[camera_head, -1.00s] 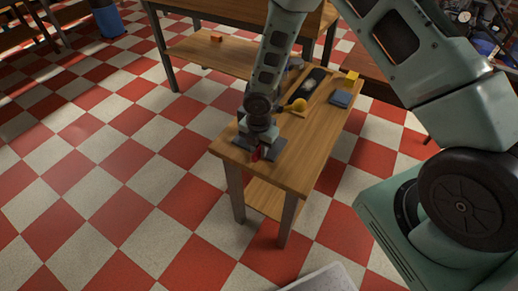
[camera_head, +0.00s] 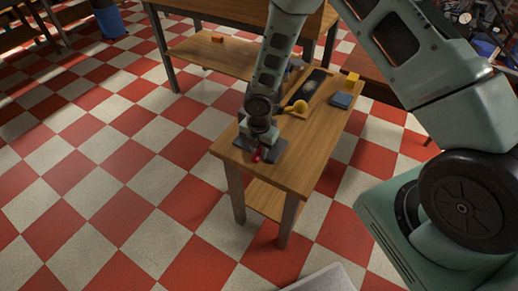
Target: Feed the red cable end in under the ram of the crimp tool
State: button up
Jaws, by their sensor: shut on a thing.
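My gripper (camera_head: 257,146) is low over the near left end of the wooden table, pointing down. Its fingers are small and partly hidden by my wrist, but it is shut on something. A small red piece (camera_head: 257,156), which looks like the red cable end, shows right at the fingertips. A dark grey flat plate (camera_head: 274,151) lies on the table under and beside my gripper; it looks like the base of the crimp tool. The ram is hidden or too small to make out, so I cannot tell whether the red piece is under it.
A blue-grey block (camera_head: 341,100) and a yellow block (camera_head: 352,78) stand at the right edge. The front right tabletop (camera_head: 303,160) is clear.

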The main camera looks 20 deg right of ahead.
jog(key=shift+f, duration=0.2)
jog(key=o, duration=1.1)
